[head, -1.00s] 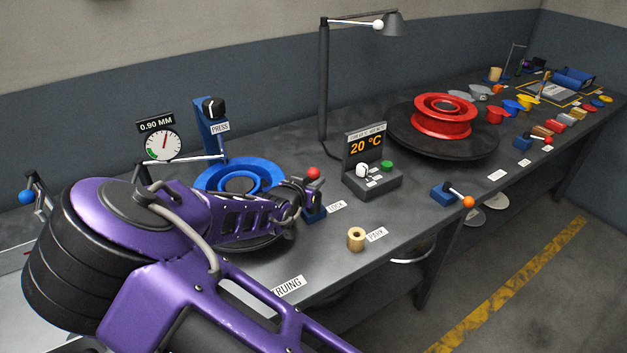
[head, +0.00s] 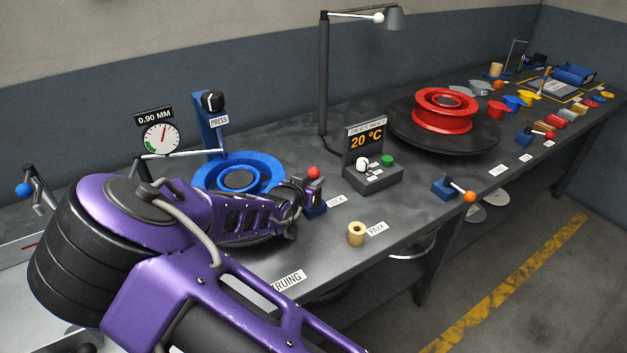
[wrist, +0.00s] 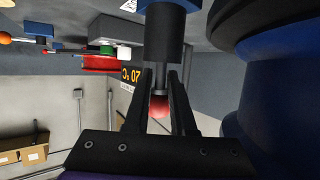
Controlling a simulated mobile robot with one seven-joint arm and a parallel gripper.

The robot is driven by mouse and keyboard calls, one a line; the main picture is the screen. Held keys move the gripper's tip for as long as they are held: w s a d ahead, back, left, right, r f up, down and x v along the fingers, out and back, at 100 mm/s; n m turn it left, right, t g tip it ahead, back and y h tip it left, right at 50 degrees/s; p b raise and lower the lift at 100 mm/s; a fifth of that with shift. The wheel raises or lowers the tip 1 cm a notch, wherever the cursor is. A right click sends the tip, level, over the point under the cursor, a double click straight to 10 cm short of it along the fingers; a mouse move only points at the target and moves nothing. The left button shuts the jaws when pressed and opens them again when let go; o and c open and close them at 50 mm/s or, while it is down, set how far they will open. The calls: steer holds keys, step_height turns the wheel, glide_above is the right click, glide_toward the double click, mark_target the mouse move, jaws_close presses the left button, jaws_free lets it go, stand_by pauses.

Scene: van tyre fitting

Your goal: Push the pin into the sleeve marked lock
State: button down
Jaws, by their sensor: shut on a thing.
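The pin has a red round knob (head: 313,172) and a thin dark shaft (wrist: 161,78). My gripper (wrist: 161,108) is shut on it, with the red end between the two dark fingers. The sleeve marked lock has a blue base (head: 316,211) beside its LOCK label (head: 335,201). In the wrist view, which is upside down, the shaft runs in line to the mouth of a dark cylinder (wrist: 165,38) on a blue base. How deep the shaft sits in it I cannot tell. In the head view my gripper hides most of the sleeve.
A blue rim (head: 240,168) stands close to my gripper on the left. A wooden PARK sleeve (head: 356,234) is at the bench's front edge. A 20 °C display unit (head: 368,160) and a lamp (head: 323,90) stand behind. Bare bench lies between the PARK sleeve and display.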

steer(key=c, duration=0.7)
jaws_free()
steer(key=shift+s, duration=0.1)
steer(key=p+v, duration=0.3)
steer(key=v, duration=1.4)
steer(key=shift+s+a, duration=0.15)
